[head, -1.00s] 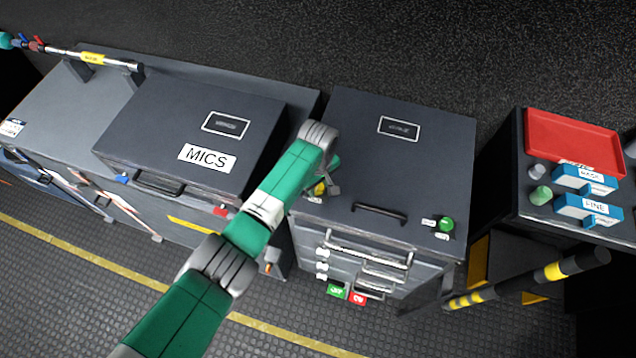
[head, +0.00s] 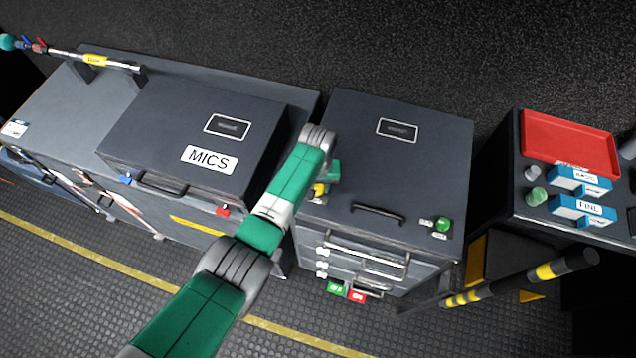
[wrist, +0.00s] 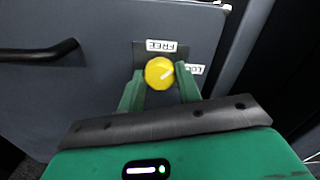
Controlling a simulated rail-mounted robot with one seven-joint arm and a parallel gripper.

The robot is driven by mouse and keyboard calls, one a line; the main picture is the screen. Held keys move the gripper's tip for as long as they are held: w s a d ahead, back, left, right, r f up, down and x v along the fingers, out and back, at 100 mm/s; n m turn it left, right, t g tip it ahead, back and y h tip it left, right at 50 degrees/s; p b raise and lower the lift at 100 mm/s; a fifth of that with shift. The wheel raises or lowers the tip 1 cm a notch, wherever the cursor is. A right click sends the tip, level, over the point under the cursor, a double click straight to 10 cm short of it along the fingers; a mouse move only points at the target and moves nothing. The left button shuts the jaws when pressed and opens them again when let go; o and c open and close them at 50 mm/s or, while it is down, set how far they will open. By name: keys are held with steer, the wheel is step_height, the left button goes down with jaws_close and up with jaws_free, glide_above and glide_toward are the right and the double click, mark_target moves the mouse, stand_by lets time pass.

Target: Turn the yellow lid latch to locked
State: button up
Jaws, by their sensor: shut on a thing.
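The yellow lid latch (wrist: 158,73) is a round knob on a dark plate on the grey lid. A white line on it points up and right in the wrist view, between the FREE label (wrist: 161,46) and the partly covered LOCK label (wrist: 197,69), seemingly nearer LOCK. My gripper (wrist: 160,78) is shut on the latch, one green finger on each side. In the head view the latch (head: 319,190) shows beside my gripper at the left front corner of the right case's lid (head: 360,155); my arm partly hides that area.
A black lid handle (head: 378,214) and a green knob (head: 443,224) sit on the same lid. The MICS case (head: 150,120) stands close on the left. A red tray (head: 570,140) and a striped bar (head: 525,280) are on the right.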

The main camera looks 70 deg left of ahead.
mark_target(318, 187)
steer(key=m, duration=0.4)
steer(key=shift+m, duration=0.3)
steer(key=shift+m+p, duration=0.3)
steer(key=shift+m, duration=1.7)
steer(key=o, duration=1)
step_height(318, 187, up, 8)
steer(key=shift+f+p, duration=0.1)
steer(key=shift+p, duration=1.1)
